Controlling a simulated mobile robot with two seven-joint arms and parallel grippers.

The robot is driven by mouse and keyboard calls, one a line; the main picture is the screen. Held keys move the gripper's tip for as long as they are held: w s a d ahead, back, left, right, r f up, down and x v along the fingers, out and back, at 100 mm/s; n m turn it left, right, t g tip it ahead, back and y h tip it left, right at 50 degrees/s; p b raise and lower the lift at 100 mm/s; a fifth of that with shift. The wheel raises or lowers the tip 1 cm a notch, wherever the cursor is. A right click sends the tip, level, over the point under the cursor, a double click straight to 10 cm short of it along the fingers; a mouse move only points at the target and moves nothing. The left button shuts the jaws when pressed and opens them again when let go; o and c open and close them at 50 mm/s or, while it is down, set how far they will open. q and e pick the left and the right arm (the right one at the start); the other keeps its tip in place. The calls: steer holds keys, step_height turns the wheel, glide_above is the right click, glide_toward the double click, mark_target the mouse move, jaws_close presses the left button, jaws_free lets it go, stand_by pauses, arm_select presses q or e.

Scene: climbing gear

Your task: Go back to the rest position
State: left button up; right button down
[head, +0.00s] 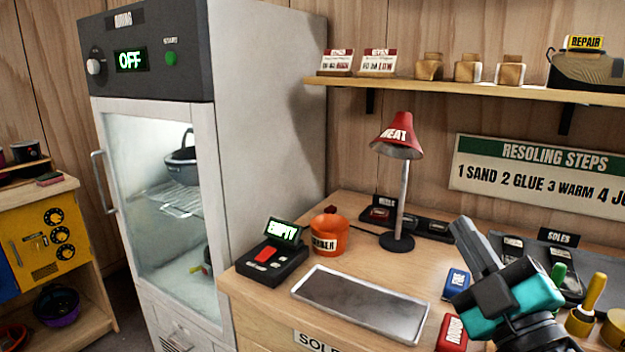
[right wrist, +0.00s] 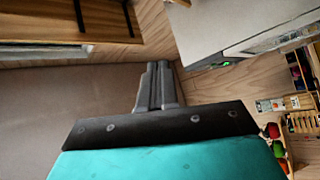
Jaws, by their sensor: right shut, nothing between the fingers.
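My right gripper (head: 478,243) is raised over the right part of the wooden workbench in the head view, with its fingers pointing up and to the left. In the right wrist view its two grey fingers (right wrist: 158,85) are pressed together with nothing between them. It appears apart from the bench items around it. My left gripper is in neither view.
On the workbench (head: 262,286) are a metal tray (head: 362,302), a black device reading EMPTY (head: 268,265), an orange pot (head: 328,236) and a red HEAT lamp (head: 398,138). A cabinet reading OFF (head: 262,130) stands left. A shelf (head: 450,88) runs above the bench.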

steer(key=s+d+f+m+g+h, duration=0.2)
steer(key=f+m+g, duration=0.1)
steer(key=f, duration=0.4)
steer(key=s+d+f+m+g+h, duration=0.1)
steer(key=s+f+m+g+h, duration=0.2)
steer(key=f, duration=0.4)
steer(key=s+d+f+m+g+h, duration=0.1)
steer(key=d+f+m+g+h, duration=0.1)
steer(key=f+m+g, duration=0.35)
steer(key=s+a+f+g+y, duration=0.25)
steer(key=s+f+g, duration=0.45)
steer(key=s+f, duration=0.65)
steer(key=w+a+f+t+y, duration=0.1)
steer(key=w+a+f+t, duration=0.3)
steer(key=w+f+t, duration=0.2)
steer(key=shift+w+f+n+t+y, duration=0.2)
steer(key=shift+f+n+t+y, duration=0.2)
steer(key=shift+f, duration=0.75)
steer(key=shift+d, duration=0.15)
